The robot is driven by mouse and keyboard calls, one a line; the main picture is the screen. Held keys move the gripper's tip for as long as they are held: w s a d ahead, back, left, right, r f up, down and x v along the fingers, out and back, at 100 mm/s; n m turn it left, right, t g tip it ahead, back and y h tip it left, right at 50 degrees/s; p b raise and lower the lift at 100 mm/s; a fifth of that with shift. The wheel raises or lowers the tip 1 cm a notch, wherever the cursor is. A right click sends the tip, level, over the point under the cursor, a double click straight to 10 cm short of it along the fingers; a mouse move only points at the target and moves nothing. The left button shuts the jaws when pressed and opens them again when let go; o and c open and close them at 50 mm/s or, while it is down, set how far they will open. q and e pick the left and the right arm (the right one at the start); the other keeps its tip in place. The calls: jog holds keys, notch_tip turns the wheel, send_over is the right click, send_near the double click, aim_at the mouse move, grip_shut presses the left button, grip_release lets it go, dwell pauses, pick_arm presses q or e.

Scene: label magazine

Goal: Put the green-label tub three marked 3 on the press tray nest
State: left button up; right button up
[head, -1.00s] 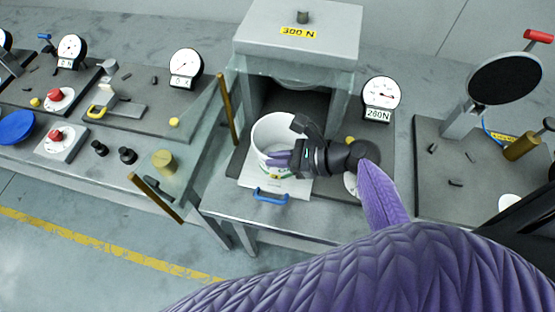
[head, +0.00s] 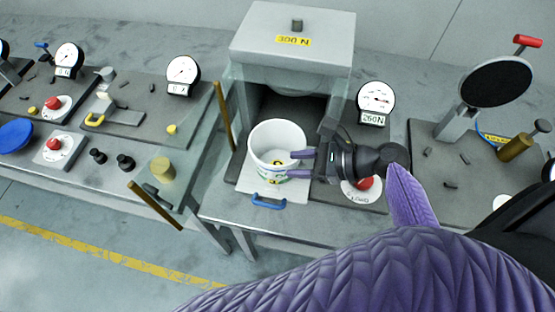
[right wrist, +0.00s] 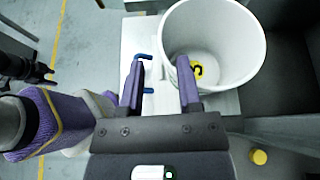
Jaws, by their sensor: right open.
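The white tub (head: 265,136) stands upright on the press tray (head: 246,184), under the front of the press. Its outer label shows green and yellow near its lower right. A yellow mark with a black character shows inside at the bottom, in the right wrist view too (right wrist: 197,70); I cannot read it surely. My right gripper (head: 296,163) is open and empty at the tub's right side. In the right wrist view its fingers (right wrist: 160,85) point at the near rim, one overlapping the tub wall in the picture; contact is unclear. A dark shape at that view's left edge may be my left gripper.
A blue handle (head: 269,202) is on the tray's front. A red button (head: 363,183) and a gauge (head: 375,98) are right of the tray. A clear panel with brass bars stands left.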

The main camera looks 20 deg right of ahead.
jog(key=v, duration=0.6)
jog(key=shift+d, duration=0.2)
jog(key=shift+s+r, duration=0.1)
dwell(0.8)
